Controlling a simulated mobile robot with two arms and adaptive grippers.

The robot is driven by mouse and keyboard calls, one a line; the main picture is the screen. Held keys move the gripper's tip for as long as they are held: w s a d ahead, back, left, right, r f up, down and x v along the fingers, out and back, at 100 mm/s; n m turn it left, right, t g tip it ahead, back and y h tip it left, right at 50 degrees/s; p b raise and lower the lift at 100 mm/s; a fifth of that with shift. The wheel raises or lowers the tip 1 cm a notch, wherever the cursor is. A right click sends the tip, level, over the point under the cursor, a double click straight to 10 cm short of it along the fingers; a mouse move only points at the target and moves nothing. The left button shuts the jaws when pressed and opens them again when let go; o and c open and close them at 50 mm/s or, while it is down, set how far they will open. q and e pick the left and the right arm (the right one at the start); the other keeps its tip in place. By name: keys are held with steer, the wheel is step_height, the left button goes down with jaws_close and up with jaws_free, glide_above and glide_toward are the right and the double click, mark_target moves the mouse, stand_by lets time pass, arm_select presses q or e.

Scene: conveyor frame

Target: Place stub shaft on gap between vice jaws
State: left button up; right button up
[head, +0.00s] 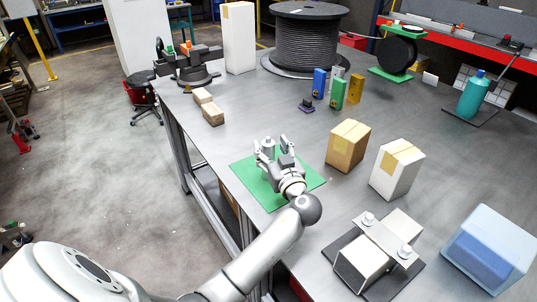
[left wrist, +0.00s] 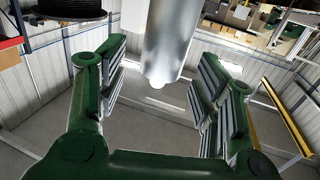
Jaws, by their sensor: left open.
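The stub shaft (head: 268,147) is a grey metal cylinder standing on the green mat (head: 244,171) in the head view. In the left wrist view the shaft (left wrist: 172,40) is a smooth silver cylinder between the two fingers, with space visible on both sides. My left gripper (head: 273,149) is open around the shaft, low over the mat; its green padded fingers (left wrist: 160,85) are spread in the wrist view. The dark grey vice (head: 187,72) stands at the table's far left corner; its jaw gap is too small to judge. My right gripper is not in view.
Small wooden blocks (head: 212,114) lie between mat and vice. A cardboard box (head: 347,148) and a white box (head: 396,172) stand right of the mat. A clamped fixture (head: 374,252) and a blue bin (head: 488,250) are nearer. A tall white box (head: 238,38) stands beside the vice.

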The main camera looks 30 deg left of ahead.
arm_select(q)
steer(key=shift+x, duration=1.1)
steer(key=shift+w+a, duration=0.1)
steer(key=shift+a, duration=0.15)
steer(key=shift+d, duration=0.1)
steer(key=shift+c, duration=0.3)
steer(key=c, duration=1.2)
jaws_close()
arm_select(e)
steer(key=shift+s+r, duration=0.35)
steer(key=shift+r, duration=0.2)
arm_select(q)
steer(key=shift+r, duration=0.1)
